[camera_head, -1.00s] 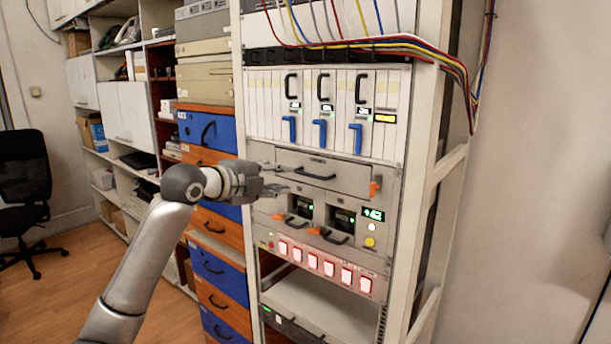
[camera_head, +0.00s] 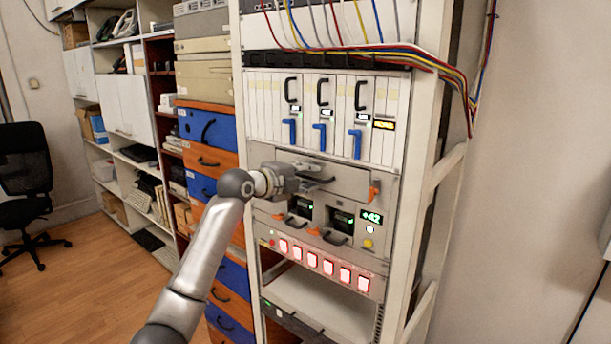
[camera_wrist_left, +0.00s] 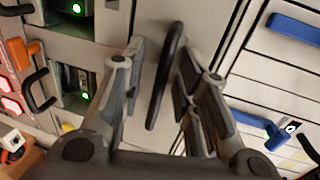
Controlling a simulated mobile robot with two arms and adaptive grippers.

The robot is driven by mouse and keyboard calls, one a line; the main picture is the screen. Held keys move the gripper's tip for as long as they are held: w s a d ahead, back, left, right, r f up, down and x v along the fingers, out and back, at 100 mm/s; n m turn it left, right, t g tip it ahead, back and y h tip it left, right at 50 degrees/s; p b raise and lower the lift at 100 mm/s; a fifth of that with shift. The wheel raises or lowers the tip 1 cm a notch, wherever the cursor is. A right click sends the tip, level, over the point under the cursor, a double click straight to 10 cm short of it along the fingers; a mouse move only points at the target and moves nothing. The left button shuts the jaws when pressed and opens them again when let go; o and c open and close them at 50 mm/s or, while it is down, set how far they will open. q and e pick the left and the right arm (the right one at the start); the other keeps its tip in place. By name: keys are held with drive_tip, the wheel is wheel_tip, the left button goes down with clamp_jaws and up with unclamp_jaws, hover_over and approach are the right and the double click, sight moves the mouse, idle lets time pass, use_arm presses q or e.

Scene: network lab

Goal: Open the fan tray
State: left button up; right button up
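The fan tray (camera_head: 345,180) is a grey drawer front in the rack, below the card modules, with an orange latch (camera_head: 374,190) at its right end. Its black handle (camera_head: 322,181) is partly hidden behind my left gripper (camera_head: 308,180) in the head view. In the left wrist view the handle (camera_wrist_left: 166,75) stands between the two open fingers of the left gripper (camera_wrist_left: 158,80), with a gap visible on each side. The tray front looks flush with the rack. My right gripper is not in view.
Below the tray are two power units (camera_head: 340,219) with black handles and orange latches, then a row of red lit switches (camera_head: 312,260). Card modules with blue levers (camera_head: 319,137) are above. Coloured cables (camera_head: 440,66) hang at the upper right.

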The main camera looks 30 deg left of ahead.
use_arm(q)
drive_tip(key=shift+c, duration=0.3)
clamp_jaws()
drive_tip(key=f+b+v, duration=0.2)
drive_tip(key=b+v, duration=0.5)
drive_tip(key=v, duration=0.3)
drive_tip(key=s+f+b+v, duration=0.1)
drive_tip(key=f+b+v, duration=0.1)
drive_tip(key=b+v, duration=0.6)
drive_tip(key=v, duration=0.3)
drive_tip(key=shift+s+f, duration=0.15)
drive_tip(key=shift+f, duration=0.05)
